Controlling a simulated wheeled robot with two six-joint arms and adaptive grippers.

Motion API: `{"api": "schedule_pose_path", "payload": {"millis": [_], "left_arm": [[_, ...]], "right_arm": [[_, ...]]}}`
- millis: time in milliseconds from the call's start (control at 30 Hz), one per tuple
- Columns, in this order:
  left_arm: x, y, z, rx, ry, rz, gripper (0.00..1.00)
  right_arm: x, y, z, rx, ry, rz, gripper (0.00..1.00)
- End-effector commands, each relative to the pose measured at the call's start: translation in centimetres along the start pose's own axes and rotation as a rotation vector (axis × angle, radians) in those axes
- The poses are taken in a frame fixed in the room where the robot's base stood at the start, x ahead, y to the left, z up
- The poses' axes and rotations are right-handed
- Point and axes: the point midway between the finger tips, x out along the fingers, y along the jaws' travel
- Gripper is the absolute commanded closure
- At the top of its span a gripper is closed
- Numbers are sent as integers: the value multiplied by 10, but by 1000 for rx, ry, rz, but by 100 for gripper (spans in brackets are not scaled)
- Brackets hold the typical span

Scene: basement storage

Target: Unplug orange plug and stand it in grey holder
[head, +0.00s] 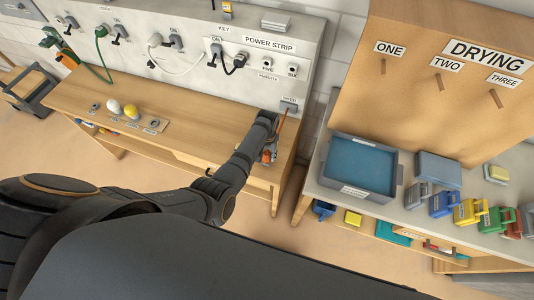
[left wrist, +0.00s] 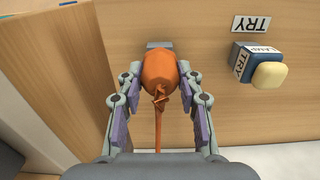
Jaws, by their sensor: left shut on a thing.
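My left gripper (head: 266,158) is over the right end of the wooden bench. It is shut on the orange plug (left wrist: 158,74), whose orange cord (left wrist: 158,130) runs back toward the wrist camera. In the head view the plug (head: 267,156) shows as a small orange patch, partly hidden by my gripper. A small grey piece (left wrist: 159,44) shows at the plug's far end in the left wrist view. I cannot tell whether it is the grey holder or part of the plug, nor whether they touch. My right gripper is not in view.
A blue block (left wrist: 246,62) with a pale yellow top stands right of the plug. The power strip panel (head: 190,55) with black, white and green plugs rises behind the bench (head: 150,100).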

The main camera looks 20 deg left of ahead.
Motion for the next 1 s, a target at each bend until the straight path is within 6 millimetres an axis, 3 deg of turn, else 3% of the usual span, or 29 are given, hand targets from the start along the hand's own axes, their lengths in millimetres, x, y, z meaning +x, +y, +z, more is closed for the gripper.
{"api": "schedule_pose_path", "payload": {"millis": [633, 667, 833, 1000], "left_arm": [[17, 0, 0, 0, 1, 0, 100], [16, 0, -1, 0, 1, 0, 61], [16, 0, 0, 0, 1, 0, 38], [16, 0, 0, 0, 1, 0, 37]], "right_arm": [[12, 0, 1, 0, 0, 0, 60], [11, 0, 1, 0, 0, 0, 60], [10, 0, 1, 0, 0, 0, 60], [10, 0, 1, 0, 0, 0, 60]]}}
